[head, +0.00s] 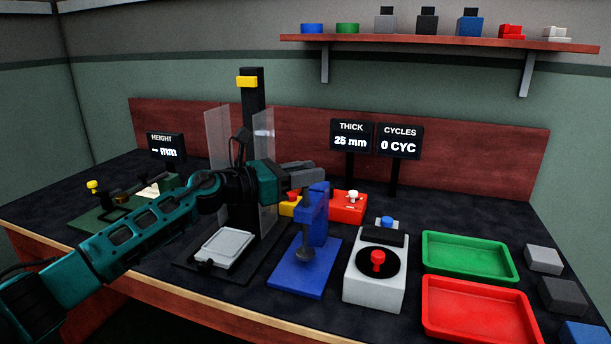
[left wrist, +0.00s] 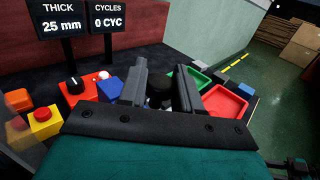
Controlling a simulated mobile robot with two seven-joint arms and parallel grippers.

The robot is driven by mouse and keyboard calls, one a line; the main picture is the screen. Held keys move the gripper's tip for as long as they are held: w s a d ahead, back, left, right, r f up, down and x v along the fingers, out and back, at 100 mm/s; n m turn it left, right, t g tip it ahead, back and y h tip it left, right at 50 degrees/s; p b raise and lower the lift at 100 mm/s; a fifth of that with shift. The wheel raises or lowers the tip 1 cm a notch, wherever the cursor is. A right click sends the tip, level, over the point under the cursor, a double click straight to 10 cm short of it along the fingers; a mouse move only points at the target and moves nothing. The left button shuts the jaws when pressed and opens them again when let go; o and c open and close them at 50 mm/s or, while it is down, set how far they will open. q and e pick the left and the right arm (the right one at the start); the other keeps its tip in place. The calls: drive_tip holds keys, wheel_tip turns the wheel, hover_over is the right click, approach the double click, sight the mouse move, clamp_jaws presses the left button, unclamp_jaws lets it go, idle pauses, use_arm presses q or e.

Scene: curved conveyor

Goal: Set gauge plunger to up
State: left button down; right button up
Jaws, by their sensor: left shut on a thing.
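The blue thickness gauge (head: 319,218) stands on its blue base plate (head: 300,276) near the middle of the bench. Its grey plunger has a dark round foot (head: 304,254) low over the plate; whether it touches is unclear. My left gripper (head: 308,170) is at the gauge's top. In the left wrist view a dark round knob (left wrist: 160,93) sits between the two grey fingers of this gripper (left wrist: 160,82), which is shut on it. Part of the gauge's blue head (left wrist: 111,88) shows beside the left finger. The THICK display (head: 351,136) reads 25 mm. My right gripper is not in view.
A white box with a red knob (head: 377,262) stands right of the gauge. Green (head: 467,257) and red (head: 478,308) trays lie farther right. A red box with a white button (head: 348,209) stands behind. A clear-panelled station (head: 220,248) is left.

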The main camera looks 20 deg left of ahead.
use_arm(q)
wheel_tip(320, 180, up, 6)
drive_tip(key=p, duration=0.3)
drive_tip(key=shift+f, duration=0.3)
drive_tip(key=c, duration=0.9)
unclamp_jaws()
drive_tip(key=shift+f, duration=0.1)
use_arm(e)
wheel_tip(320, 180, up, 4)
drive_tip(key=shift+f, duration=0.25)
use_arm(q)
drive_tip(key=shift+o, duration=0.2)
drive_tip(key=b+v, duration=0.2)
drive_tip(key=v, duration=1.1)
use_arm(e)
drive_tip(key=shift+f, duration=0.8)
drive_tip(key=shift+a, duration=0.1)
use_arm(q)
drive_tip(key=shift+d, duration=0.1)
